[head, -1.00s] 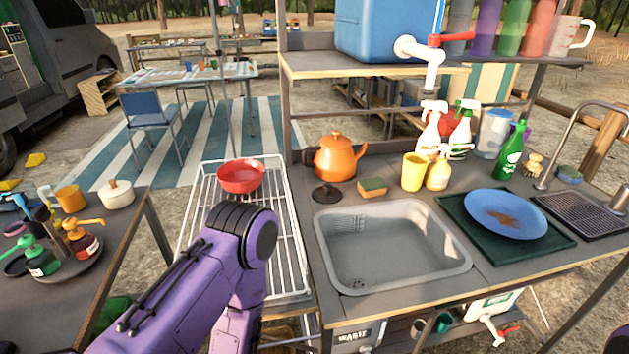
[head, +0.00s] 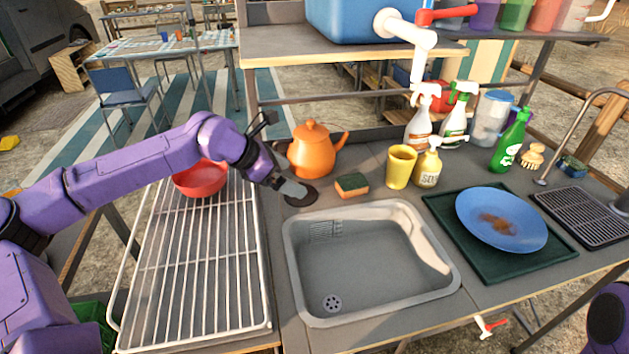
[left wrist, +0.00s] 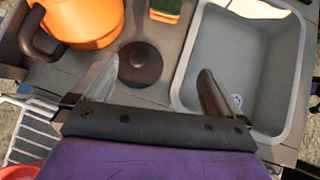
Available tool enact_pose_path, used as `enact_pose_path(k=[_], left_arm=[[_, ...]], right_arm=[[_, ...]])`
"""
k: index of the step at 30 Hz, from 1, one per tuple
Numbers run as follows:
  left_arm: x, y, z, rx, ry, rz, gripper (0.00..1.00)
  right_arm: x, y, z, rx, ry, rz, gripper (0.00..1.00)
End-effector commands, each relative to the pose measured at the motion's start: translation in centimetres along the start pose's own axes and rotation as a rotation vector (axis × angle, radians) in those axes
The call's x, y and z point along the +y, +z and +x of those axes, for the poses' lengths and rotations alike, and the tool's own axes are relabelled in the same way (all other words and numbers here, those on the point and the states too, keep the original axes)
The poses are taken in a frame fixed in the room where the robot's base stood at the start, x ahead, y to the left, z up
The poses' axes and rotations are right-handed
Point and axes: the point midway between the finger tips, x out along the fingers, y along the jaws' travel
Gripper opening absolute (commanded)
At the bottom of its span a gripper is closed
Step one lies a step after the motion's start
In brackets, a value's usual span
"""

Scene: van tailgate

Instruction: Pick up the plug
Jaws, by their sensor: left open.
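The plug (head: 299,196) is a dark round disc lying on the counter, between the orange teapot (head: 312,154) and the back-left corner of the sink (head: 372,262). In the left wrist view the plug (left wrist: 140,66) shows between the two fingers, nearer the left one, with a raised middle. My left gripper (head: 281,157) is open and empty, coming in from the left above the counter. In the head view one finger overlaps the plug's left edge; I cannot tell whether it touches. My right gripper is out of view.
A sponge (head: 352,185) lies right of the plug, with a yellow cup (head: 400,166) and spray bottles beyond. The teapot stands close behind the left gripper. A red bowl (head: 201,180) sits on the wire rack (head: 195,255) under my left arm.

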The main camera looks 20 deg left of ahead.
Motion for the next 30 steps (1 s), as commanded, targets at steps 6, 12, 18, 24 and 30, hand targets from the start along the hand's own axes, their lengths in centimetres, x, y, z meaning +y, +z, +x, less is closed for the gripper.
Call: enact_pose_path(k=[6,12,18,24,30], left_arm=[[3.0,-3.5,-0.7,0.007,0.013,-0.087,1.0],[3.0,-3.3,3.0,0.006,0.01,-0.083,1.0],[2.9,-2.6,5.8,0.007,0.008,-0.079,1.0],[2.9,-2.6,8.6,0.004,0.011,-0.081,1.0],[3.0,-2.6,8.8,0.002,0.013,-0.081,1.0]], right_arm=[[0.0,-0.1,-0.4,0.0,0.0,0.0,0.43],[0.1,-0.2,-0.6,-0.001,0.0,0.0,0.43],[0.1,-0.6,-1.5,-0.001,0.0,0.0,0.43],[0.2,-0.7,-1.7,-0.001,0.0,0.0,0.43],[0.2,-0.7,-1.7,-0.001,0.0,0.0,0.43]])
